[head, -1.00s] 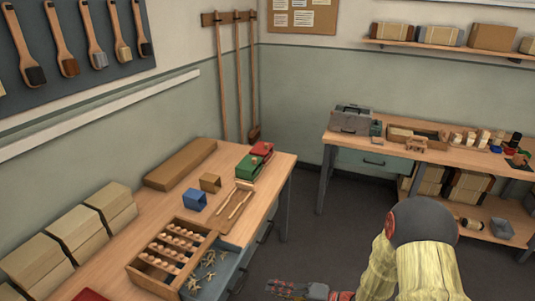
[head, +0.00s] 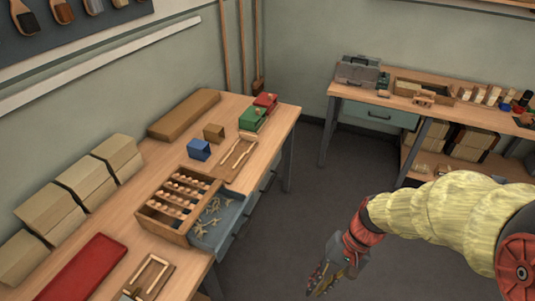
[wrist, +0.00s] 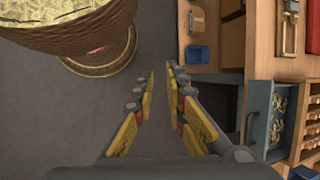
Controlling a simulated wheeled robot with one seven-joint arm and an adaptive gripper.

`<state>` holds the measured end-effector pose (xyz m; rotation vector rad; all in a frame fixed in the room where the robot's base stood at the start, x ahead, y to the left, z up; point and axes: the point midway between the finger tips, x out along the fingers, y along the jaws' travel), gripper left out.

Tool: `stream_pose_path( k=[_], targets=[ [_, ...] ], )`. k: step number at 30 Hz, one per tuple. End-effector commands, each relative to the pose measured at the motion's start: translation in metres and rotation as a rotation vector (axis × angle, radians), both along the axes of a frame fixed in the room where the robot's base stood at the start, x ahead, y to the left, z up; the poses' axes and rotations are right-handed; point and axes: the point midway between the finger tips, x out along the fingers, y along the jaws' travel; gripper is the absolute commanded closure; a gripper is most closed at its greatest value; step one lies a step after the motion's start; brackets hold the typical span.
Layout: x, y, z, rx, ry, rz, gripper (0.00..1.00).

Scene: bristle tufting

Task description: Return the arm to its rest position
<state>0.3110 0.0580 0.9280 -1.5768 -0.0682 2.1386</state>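My arm, in a yellow sleeve, reaches in from the right of the head view. My gripper (head: 322,279) hangs over the grey floor, to the right of the workbench (head: 170,157) and apart from it. In the wrist view its two yellow-padded fingers (wrist: 161,78) stand apart with bare floor between them. The gripper is open and empty. The bench's drawer (head: 222,228) is pulled out and holds several pale forked pieces. It also shows at the right of the wrist view (wrist: 262,115).
A round brown vessel (wrist: 95,45) with pale yellow filling stands at the wrist view's upper left. The bench carries a compartment box (head: 150,216), a blue bin (head: 199,150) and a red tray (head: 85,268). A second bench (head: 400,104) stands behind. The floor between is clear.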

Motion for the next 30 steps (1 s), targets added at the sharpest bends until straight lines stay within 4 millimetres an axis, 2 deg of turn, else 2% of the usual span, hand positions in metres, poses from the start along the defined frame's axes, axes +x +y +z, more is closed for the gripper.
stream_pose_path(
  k=[3,9,14,18,23,30],
  targets=[
    [-0.001,-0.024,0.031,-0.133,-0.124,0.048,0.87],
    [0.000,-0.056,0.086,-0.318,-0.350,0.125,0.87],
    [-0.004,-0.069,0.135,-0.421,-0.536,0.192,0.87],
    [-0.010,-0.067,0.171,-0.452,-0.668,0.204,0.87],
    [-0.014,-0.061,0.197,-0.456,-0.759,0.205,0.87],
    [-0.015,-0.058,0.201,-0.453,-0.777,0.211,0.87]
  ],
)
